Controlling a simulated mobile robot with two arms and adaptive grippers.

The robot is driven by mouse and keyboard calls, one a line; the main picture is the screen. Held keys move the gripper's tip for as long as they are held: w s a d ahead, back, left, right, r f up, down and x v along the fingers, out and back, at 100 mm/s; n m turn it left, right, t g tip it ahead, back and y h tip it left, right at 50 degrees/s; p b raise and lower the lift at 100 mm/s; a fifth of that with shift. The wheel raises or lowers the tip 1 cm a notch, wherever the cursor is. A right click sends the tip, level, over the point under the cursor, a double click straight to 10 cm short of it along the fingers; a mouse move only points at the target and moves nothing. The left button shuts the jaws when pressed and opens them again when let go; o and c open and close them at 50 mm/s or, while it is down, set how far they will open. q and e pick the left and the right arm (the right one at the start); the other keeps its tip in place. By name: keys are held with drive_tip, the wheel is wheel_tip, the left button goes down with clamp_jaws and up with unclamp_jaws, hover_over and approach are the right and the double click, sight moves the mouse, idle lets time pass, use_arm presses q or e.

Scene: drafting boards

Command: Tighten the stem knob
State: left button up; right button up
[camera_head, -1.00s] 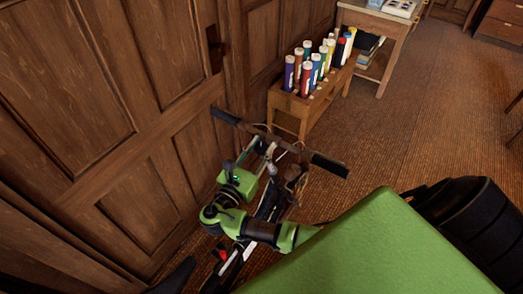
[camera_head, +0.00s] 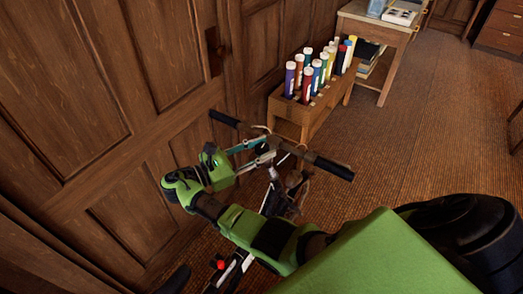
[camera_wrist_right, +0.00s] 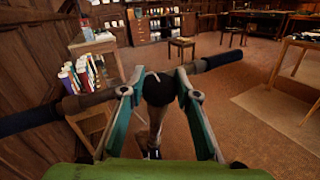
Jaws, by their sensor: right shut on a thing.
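The bicycle-like handlebar (camera_head: 322,163) has black grips at both ends and stands near the wood-panelled wall. In the right wrist view the bar (camera_wrist_right: 88,101) runs across, behind the fingers. A dark round knob (camera_wrist_right: 158,88) sits at its middle, on top of the stem (camera_wrist_right: 153,130). My right gripper (camera_wrist_right: 159,78) has one finger on each side of the knob and is shut on it. In the head view my right gripper (camera_head: 268,152) reaches the middle of the bar from the left, and the knob cannot be made out there. My left gripper is not in view.
A wooden rack (camera_head: 290,108) of several coloured tubes stands just behind the handlebar. A desk (camera_head: 386,32) is beyond it. Open carpet (camera_head: 420,140) lies to the right.

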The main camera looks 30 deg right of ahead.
sight(261, 148)
idle(0.3)
drive_tip(key=o, duration=1.1)
wheel_tip(261, 148, up, 10)
drive_tip(key=shift+r, duration=0.1)
